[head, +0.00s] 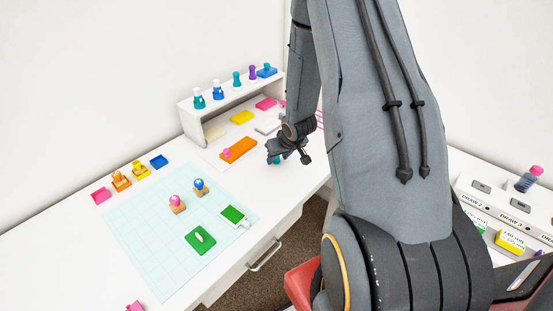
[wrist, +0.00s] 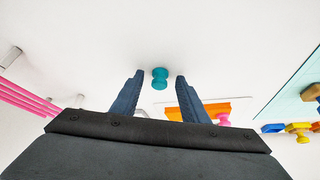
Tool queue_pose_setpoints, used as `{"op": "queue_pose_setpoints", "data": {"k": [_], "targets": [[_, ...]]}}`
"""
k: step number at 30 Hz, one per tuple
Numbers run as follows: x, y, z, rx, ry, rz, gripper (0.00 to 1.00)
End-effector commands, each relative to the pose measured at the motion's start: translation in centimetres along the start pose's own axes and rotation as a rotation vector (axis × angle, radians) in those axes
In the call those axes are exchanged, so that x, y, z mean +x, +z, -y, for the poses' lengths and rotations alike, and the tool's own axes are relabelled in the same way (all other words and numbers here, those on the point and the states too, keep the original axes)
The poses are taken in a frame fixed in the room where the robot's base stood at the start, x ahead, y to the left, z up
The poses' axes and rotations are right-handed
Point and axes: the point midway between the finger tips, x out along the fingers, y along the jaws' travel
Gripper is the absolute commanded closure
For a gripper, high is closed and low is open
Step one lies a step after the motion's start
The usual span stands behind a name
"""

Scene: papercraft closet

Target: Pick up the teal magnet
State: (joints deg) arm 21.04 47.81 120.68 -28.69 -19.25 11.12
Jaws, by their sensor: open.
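The teal magnet (wrist: 160,78) is a small spool-shaped piece on the white desk, centred between and slightly beyond my fingertips in the wrist view. My gripper (wrist: 158,82) is open, with one dark finger on each side of the magnet and visible gaps to both. In the head view a bit of teal, the magnet (head: 277,160), shows under my gripper (head: 290,158), mostly hidden by it. My gripper is low over the desk's right part.
An orange block (head: 238,149) with a pink knob lies left of my gripper. A white shelf (head: 185,118) with several small bottles stands behind. A pale cutting mat (head: 150,235) holds stamps and green pads. Pink sticks (wrist: 25,98) lie at the left of the wrist view.

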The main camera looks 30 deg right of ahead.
Motion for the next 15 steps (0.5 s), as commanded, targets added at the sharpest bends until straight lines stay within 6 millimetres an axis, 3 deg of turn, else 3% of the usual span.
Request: {"op": "queue_pose_setpoints", "data": {"k": [9, 15], "targets": [[0.38, 0.04, -0.01, 0.000, 0.000, 0.000, 0.59], [0.37, 0.03, -0.02, 0.000, 0.000, 0.000, 0.93]]}}
